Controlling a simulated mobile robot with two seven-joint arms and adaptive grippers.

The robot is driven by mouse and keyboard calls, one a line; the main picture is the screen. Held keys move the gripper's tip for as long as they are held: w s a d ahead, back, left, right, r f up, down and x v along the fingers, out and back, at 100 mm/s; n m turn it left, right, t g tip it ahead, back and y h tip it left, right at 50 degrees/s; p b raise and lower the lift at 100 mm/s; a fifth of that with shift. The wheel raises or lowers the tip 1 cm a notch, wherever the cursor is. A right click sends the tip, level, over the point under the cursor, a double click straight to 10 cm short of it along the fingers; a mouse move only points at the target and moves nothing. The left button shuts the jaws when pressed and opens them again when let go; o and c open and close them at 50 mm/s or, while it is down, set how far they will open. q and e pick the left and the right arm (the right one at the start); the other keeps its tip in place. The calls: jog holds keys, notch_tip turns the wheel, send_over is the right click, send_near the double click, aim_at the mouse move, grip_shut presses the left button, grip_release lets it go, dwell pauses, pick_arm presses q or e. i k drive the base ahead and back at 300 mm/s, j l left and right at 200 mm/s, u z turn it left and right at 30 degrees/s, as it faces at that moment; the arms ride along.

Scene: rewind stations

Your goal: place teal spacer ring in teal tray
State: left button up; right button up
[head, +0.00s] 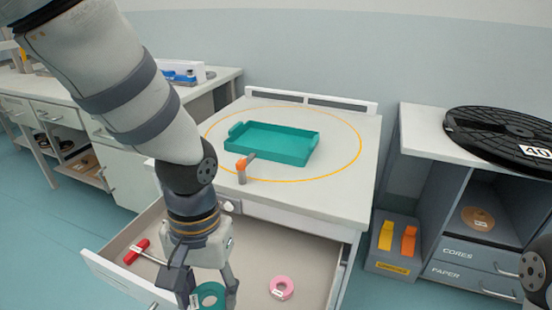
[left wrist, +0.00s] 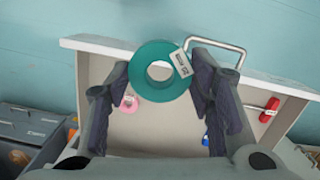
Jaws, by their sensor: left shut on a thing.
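The teal spacer ring (head: 211,287) is held between the fingers of my left gripper (head: 208,292), over the open drawer. In the left wrist view the ring (left wrist: 142,84) sits between the fingertips of the gripper (left wrist: 163,80), its hole clear and a white tag on its right side. The teal tray (head: 285,158) stands on the white tabletop inside a yellow circle, above and beyond the gripper, and looks empty. My right gripper is not in view.
The open drawer (head: 315,262) holds a pink ring (head: 281,288) and a red-handled tool (head: 137,251). A black reel (head: 497,133) lies on the right-hand cabinet.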

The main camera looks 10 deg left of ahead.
aim_at(289, 147)
jog(key=l+u, duration=0.15)
jog(key=l, duration=0.4)
jog(key=k+l+u, duration=0.1)
jog(key=l, duration=0.45)
jog(key=i+l+u, duration=0.1)
jog(key=l, duration=0.25)
jog(key=i+l+u, duration=0.1)
jog(key=l, duration=0.25)
jog(key=i+l+u, duration=0.1)
jog(key=l, duration=0.3)
jog(key=i+l+u, duration=0.2)
jog(key=i+l, duration=0.15)
jog(key=i, duration=0.2)
jog(key=i+l+u, duration=0.2)
jog(key=i+l, duration=0.25)
jog(key=i, duration=0.1)
